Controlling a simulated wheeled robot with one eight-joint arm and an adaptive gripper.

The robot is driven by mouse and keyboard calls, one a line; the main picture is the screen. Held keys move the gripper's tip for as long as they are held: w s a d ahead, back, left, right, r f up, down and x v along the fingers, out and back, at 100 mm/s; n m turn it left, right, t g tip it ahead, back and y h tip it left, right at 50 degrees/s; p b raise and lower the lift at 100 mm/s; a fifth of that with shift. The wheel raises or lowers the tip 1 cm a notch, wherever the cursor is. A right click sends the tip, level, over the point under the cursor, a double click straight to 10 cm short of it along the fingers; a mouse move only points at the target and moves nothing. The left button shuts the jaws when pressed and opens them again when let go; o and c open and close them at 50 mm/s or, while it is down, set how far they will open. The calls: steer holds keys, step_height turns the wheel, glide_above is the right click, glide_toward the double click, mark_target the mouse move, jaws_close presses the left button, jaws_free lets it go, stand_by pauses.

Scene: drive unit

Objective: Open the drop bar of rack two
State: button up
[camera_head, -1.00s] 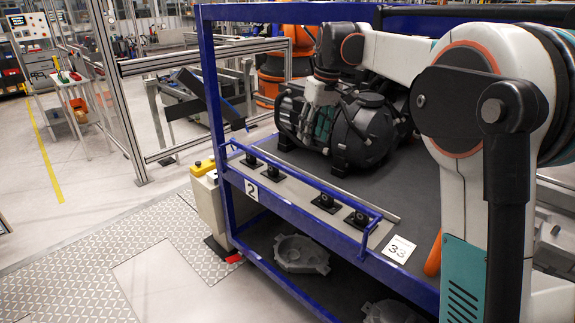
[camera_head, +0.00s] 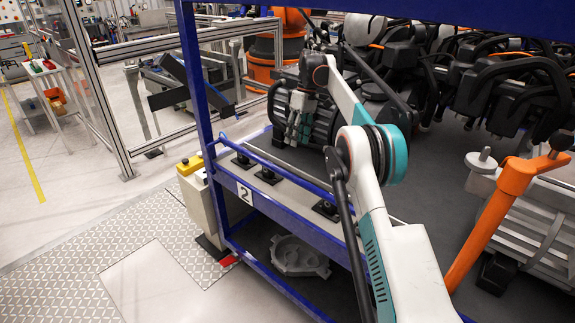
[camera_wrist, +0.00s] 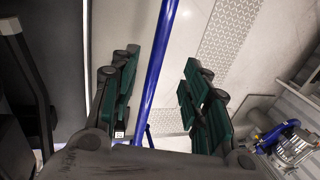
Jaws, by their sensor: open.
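Rack two (camera_head: 193,90) is a blue frame with a white "2" label (camera_head: 245,194) on its front edge. Its blue drop bar (camera_head: 281,167) runs along the front edge, raised above the deck. My gripper (camera_head: 298,130) is over the deck, behind the bar in the head view. In the wrist view my gripper (camera_wrist: 160,105) is open, with its green-padded fingers apart. A blue bar (camera_wrist: 157,70), apparently the drop bar, shows in the gap between them, touching neither finger visibly. I cannot tell its depth from the fingertips.
Black units (camera_head: 460,70) crowd the deck at the back right. An orange post (camera_head: 500,215) leans at the right. A grey casting (camera_head: 298,256) lies on the lower shelf. A yellow-topped box (camera_head: 190,165) stands by the left rack post. The floor in front is clear.

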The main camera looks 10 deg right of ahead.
steer(key=b+x, duration=0.4)
steer(key=x, duration=0.9)
steer(key=shift+s+a+f+b, duration=0.1)
steer(key=shift+s+f+b, duration=0.1)
steer(key=shift+b, duration=0.2)
steer(key=shift+c, duration=0.2)
jaws_close()
